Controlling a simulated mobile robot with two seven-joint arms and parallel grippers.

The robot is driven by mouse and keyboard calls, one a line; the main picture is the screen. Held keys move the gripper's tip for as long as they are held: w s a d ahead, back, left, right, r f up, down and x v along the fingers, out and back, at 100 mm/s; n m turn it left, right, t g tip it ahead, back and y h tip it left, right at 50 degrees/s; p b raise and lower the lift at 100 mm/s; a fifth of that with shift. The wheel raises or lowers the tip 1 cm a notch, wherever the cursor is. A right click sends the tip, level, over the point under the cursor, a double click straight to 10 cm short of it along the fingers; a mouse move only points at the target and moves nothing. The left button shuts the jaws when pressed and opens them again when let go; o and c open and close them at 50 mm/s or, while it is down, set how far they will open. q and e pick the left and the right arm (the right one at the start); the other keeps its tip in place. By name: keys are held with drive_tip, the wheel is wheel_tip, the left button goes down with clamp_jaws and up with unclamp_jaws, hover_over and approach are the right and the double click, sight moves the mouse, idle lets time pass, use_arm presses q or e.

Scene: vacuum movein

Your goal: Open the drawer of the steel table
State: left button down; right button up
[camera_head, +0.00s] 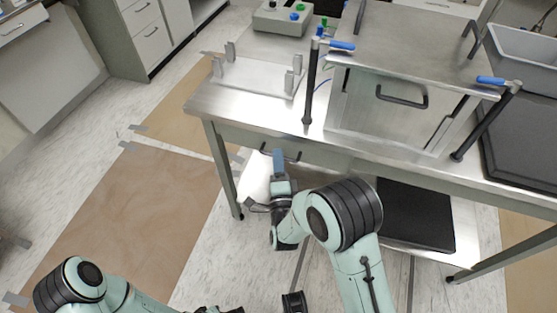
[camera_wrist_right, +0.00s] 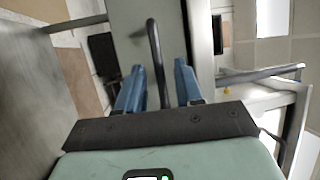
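The steel table (camera_head: 225,103) stands in the middle of the head view. Its drawer (camera_head: 235,135) is under the near left edge of the top and looks closed. The drawer's dark bar handle (camera_head: 296,154) is partly hidden by my right gripper (camera_head: 278,158). In the right wrist view the handle (camera_wrist_right: 153,45) reaches in between the blue fingers of my right gripper (camera_wrist_right: 160,75). The fingers are apart, with a gap on the right side of the handle.
A steel box with a handle (camera_head: 385,112) and blue-tipped levers stands on the table. A metal fixture (camera_head: 257,78) and a control box (camera_head: 283,18) are at its back left. A black slab (camera_head: 415,215) lies on the lower shelf. Floor left of the table is open.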

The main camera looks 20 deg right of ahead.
drive_tip(key=shift+w, duration=0.2)
clamp_jaws()
idle(1.4)
